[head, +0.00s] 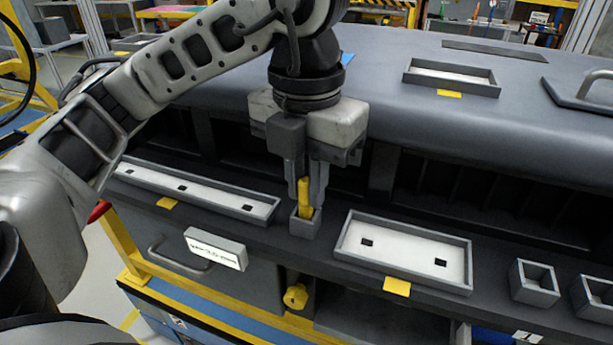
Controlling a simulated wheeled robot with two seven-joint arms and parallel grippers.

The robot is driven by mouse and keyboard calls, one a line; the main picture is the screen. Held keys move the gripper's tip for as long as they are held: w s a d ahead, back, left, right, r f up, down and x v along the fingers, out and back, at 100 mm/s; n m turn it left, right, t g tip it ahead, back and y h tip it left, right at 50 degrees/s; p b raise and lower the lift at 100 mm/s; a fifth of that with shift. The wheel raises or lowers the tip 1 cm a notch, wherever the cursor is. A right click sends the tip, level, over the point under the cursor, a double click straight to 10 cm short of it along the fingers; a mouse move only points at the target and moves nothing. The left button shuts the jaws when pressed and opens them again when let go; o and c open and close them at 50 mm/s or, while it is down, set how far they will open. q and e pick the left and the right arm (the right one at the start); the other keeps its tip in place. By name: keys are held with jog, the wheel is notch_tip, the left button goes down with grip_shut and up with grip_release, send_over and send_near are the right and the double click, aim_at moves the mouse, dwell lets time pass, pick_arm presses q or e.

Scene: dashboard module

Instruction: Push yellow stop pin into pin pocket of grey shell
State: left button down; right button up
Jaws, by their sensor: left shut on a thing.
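The yellow stop pin (304,196) is upright between the fingers of my left gripper (307,185), which is shut on it. The pin's lower end is at the mouth of a small square grey pocket (305,224) on the ledge of the grey shell (335,226). The pocket's near wall hides the pin's tip, so I cannot tell how deep it sits. My left gripper points straight down above this pocket. My right gripper is not in view.
A long tray (190,187) lies left of the pocket and a wider tray (400,250) right of it. Two more small square boxes (534,282) stand at the right. A yellow knob (296,296) is below the ledge. Another tray (452,78) sits on the top.

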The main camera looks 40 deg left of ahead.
aim_at(306, 179)
pick_arm(q)
jog(key=shift+f+b, duration=0.55)
jog(key=shift+f, duration=0.25)
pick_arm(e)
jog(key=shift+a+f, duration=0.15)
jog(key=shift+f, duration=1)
pick_arm(q)
jog(key=shift+f, duration=0.15)
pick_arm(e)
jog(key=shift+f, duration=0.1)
pick_arm(q)
jog(key=c, duration=1.3)
grip_release()
notch_tip(306, 179, up, 2)
jog(key=shift+p, duration=0.3)
notch_tip(306, 179, up, 14)
jog(key=p, duration=0.4)
jog(key=shift+r, duration=0.25)
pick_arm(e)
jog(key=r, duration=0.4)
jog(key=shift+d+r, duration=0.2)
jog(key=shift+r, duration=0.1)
